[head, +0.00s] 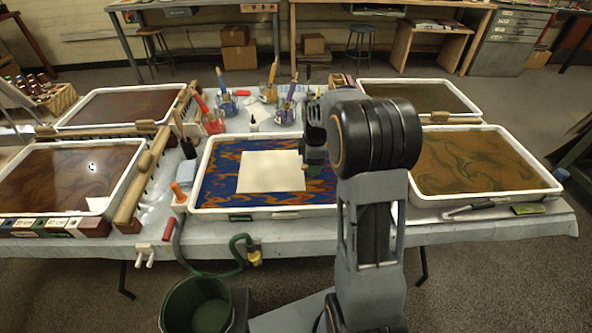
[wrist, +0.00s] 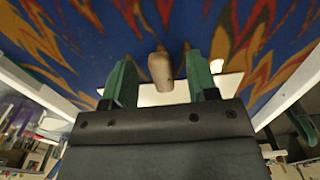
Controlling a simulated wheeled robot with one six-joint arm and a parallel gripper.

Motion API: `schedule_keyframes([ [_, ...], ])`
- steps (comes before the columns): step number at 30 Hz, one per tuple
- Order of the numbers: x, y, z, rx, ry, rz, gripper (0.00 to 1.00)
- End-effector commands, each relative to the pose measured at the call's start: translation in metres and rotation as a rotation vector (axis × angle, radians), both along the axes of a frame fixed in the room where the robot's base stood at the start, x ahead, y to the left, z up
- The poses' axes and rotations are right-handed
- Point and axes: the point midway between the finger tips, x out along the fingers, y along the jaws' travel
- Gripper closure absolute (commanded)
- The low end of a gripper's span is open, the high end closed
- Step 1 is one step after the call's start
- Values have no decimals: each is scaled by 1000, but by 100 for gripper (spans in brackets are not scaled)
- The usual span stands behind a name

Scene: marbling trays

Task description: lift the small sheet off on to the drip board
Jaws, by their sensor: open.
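The small cream sheet (head: 270,172) lies flat in the middle tray (head: 262,212), on a blue and orange marbled surface. My gripper (head: 314,165) is over this tray at the sheet's right side, partly hidden by my arm. In the wrist view its two green fingers (wrist: 158,82) are apart. A tan, rounded knob (wrist: 160,70) shows between them, with clear gaps on both sides. A pale strip of what looks like the sheet (wrist: 228,86) shows behind the fingers. I cannot tell whether anything touches. I cannot pick out the drip board for certain.
Other trays stand at the left (head: 62,205), back left (head: 120,88), right (head: 485,193) and back right (head: 420,84). Jars with coloured-handled tools (head: 285,113) crowd behind the middle tray. A green bucket (head: 197,308) stands on the floor in front.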

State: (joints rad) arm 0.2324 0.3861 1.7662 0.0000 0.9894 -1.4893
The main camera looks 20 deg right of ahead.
Motion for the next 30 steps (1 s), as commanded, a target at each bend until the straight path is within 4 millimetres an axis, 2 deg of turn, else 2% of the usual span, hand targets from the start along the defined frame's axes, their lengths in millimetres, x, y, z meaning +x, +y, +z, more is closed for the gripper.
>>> schedule_keyframes([
  [3, 0, 0, -8, 0, 0, 0, 47],
  [11, 0, 0, -9, 0, 0, 0, 47],
  [27, 0, 0, -9, 0, 0, 0, 98],
  [30, 0, 0, -9, 0, 0, 0, 100],
])
